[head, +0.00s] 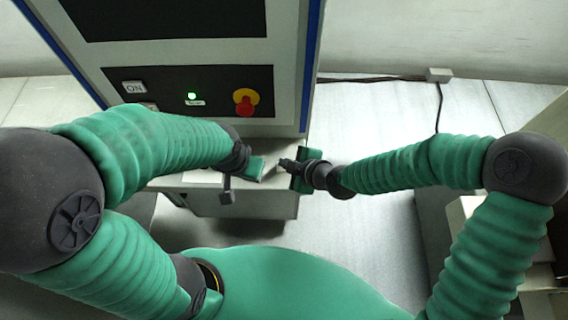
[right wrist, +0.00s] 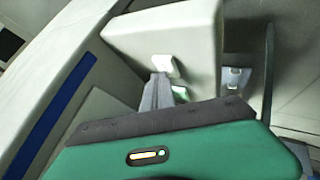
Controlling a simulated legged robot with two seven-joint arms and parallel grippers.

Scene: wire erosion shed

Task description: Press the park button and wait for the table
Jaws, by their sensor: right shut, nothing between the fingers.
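A pale machine (head: 290,60) with blue edges stands in front of me. I cannot tell which thing is the park button. My right gripper (head: 284,162) is shut and empty by the machine's lower ledge. In the right wrist view its fingers (right wrist: 157,94) point at a pale box with a small white piece (right wrist: 163,65); contact is unclear. My left gripper (head: 240,175) is beside it; its fingers are unclear.
A pale box-like lower part (head: 245,205) juts from the machine under both grippers. My left arm hides the panel's lower left. A cable (head: 438,105) runs over the floor from a small box (head: 438,75) at right. Pale furniture stands at the far right.

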